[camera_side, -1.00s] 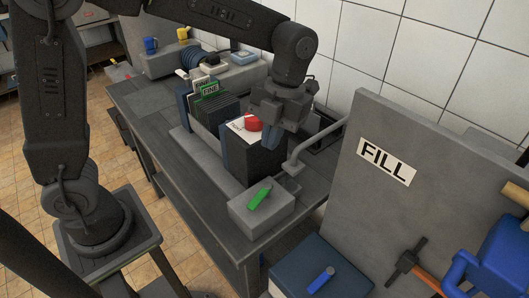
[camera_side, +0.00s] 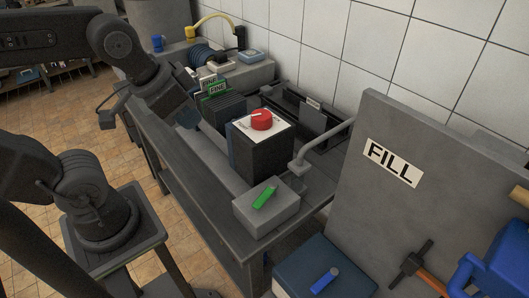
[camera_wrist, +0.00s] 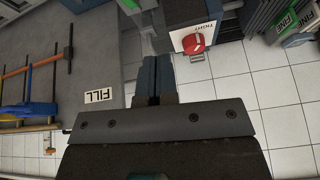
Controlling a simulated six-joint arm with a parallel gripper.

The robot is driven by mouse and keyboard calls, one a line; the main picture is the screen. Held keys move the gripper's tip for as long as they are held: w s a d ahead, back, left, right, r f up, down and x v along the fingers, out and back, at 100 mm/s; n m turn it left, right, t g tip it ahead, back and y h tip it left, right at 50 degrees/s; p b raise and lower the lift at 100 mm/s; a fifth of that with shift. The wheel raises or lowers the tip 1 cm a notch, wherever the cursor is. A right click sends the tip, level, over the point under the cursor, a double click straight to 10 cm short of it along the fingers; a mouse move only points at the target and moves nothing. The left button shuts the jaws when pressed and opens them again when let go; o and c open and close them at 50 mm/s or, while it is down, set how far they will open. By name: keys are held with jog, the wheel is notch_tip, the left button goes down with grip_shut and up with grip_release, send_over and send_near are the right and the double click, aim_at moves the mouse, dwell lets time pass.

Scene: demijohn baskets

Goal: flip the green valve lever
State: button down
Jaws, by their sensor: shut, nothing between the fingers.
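The green valve lever (camera_side: 264,197) lies slantwise on top of a grey box (camera_side: 266,212) at the near end of the bench. My gripper (camera_side: 188,119) is over the left side of the bench in the side view, well up and left of the lever and apart from it. In the wrist view its two bluish fingers (camera_wrist: 152,76) are together, with nothing held.
A dark block with a red knob (camera_side: 261,120) stands behind the lever's box, and the knob also shows in the wrist view (camera_wrist: 194,43). A bent grey pipe (camera_side: 322,146) rises right of the block. A grey FILL panel (camera_side: 385,215) and a blue-lever box (camera_side: 323,265) are at right.

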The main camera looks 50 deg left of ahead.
aim_at(261, 199)
jog(key=c, duration=1.8)
grip_release()
jog(key=shift+s+a+n, duration=0.1)
jog(key=shift+s+n, duration=0.05)
jog(key=shift+n, duration=0.25)
jog(key=shift+o, duration=0.8)
jog(key=shift+f, duration=0.1)
jog(key=o, duration=0.6)
jog(key=w+d+g, duration=0.1)
jog(key=w, duration=0.1)
jog(key=w+d+f+n+g, duration=0.1)
jog(key=w, duration=0.1)
jog(key=w+d+f+n+g, duration=0.1)
jog(key=d, duration=0.1)
jog(key=shift+w+f, duration=0.2)
jog(key=shift+w, duration=0.2)
jog(key=shift+o, duration=0.4)
jog(key=w+d+f+n+g, duration=0.1)
jog(key=w+d+f+g, duration=0.1)
jog(key=w+d+f, duration=0.2)
jog(key=shift+d+f+n, duration=0.25)
jog(key=shift+f+n, duration=0.15)
notch_tip(261, 199, down, 14)
jog(key=shift+r, duration=0.1)
grip_shut()
